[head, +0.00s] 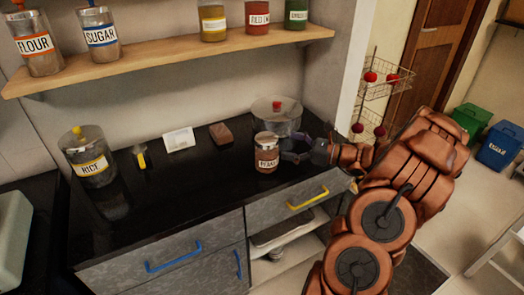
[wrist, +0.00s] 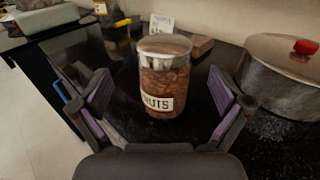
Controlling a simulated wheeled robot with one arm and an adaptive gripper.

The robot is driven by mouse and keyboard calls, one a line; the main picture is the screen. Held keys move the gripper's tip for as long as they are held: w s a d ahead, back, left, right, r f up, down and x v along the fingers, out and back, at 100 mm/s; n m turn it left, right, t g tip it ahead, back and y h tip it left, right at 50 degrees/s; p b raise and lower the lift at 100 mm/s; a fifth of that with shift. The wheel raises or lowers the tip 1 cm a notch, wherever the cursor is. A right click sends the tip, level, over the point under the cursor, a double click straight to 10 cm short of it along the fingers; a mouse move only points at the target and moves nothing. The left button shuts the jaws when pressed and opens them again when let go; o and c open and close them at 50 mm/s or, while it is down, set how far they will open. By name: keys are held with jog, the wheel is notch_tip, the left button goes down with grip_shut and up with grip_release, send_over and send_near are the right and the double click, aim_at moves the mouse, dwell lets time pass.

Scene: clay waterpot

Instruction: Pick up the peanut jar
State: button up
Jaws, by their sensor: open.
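The peanut jar (head: 266,153) is a glass jar with a metal lid, brown contents and a white label. It stands upright on the black counter in the head view. In the wrist view the jar (wrist: 164,80) is centred ahead of my gripper, with "NUTS" readable on its label. My gripper (wrist: 164,96) is open, with a purple-padded finger on each side of the jar and visible gaps between pads and glass.
The counter's front left is clear. A shelf (head: 170,55) with jars hangs above.

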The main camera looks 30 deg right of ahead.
aim_at(267, 141)
jog(key=shift+d+f+p+x, duration=0.15)
jog(key=shift+p+x, duration=0.1)
jog(key=shift+x, duration=1.05)
jog(key=shift+f+p+x, duration=0.2)
jog(key=shift+p+x, duration=0.05)
jog(key=shift+x, duration=1)
jog(key=shift+d+f+p+x, duration=0.15)
jog(key=shift+p+x, duration=0.1)
jog(key=shift+x, duration=1.05)
jog(key=shift+w, duration=0.15)
jog(key=shift+c, duration=0.2)
jog(key=c, duration=1.6)
jog(key=shift+r, duration=0.1)
